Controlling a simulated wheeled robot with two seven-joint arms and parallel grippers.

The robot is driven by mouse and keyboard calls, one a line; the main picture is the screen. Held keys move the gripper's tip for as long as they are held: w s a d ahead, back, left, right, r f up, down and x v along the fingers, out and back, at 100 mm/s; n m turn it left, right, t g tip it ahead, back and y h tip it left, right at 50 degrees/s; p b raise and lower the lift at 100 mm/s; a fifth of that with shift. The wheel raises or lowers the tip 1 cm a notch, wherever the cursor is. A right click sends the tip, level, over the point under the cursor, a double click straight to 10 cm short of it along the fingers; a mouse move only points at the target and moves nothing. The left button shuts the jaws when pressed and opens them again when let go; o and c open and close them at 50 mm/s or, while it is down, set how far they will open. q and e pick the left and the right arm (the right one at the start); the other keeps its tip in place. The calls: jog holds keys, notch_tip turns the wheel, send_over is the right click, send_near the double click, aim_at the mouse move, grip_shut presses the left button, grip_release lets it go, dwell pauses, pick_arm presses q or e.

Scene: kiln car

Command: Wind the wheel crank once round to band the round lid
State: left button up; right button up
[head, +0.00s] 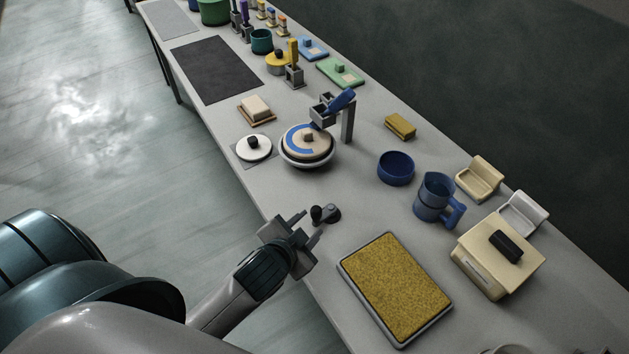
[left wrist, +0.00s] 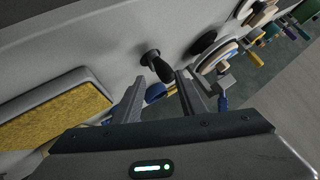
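The round lid (head: 322,147) lies on a wheel in a pale round dish, with a blue band drawn over part of its top. A blue tool in a bracket (head: 341,103) stands over its far edge. The small dark crank (head: 326,213) sits on the table nearer me; its knob (left wrist: 162,70) shows in the left wrist view just beyond the fingertips. My left gripper (head: 306,226) is open, its two fingers apart beside the crank, and nothing is between them. In the left wrist view the open fingers (left wrist: 158,95) point toward the crank. My right gripper is not in view.
A tray with a yellow pad (head: 343,264) lies right of the crank. A white disc with a black knob (head: 259,151), a blue bowl (head: 395,169), a blue mug (head: 434,196) and a cream box (head: 476,271) stand around. The table's front edge runs beneath my left arm.

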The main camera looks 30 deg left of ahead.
pick_arm(q)
jog(key=w+d+r+m+t+h, duration=0.35)
jog(key=w+r+m, duration=0.2)
jog(key=r, duration=0.45)
jog(key=w+d+r+m+t+h, duration=0.3)
jog(key=w+d+r+m+t, duration=0.25)
jog(key=r, duration=0.55)
jog(key=s+d+r+m+g+h, duration=0.2)
jog(key=d+r+m+g+h, duration=0.25)
jog(key=m, duration=0.45)
jog(key=s+d+r+m+g+h, duration=0.2)
jog(key=d+m+g+h, duration=0.2)
jog(key=d+m+h, duration=0.35)
jog(key=s+a+f+m+g+y, duration=0.2)
jog(key=s+f+m+g+y, duration=0.15)
jog(key=f+m+g, duration=0.85)
jog(key=w+a+f+m+t+y, duration=0.1)
jog(key=a+y, duration=0.4)
jog(key=a, duration=0.5)
jog(key=w+a+f+m+y, duration=0.2)
jog(key=a+f+m+y, duration=0.2)
jog(key=a, duration=0.6)
jog(key=shift+a+f+m+t+y+p, duration=0.25)
jog(key=shift+f+m+t+y+p, duration=0.1)
jog(key=shift+f+y, duration=0.4)
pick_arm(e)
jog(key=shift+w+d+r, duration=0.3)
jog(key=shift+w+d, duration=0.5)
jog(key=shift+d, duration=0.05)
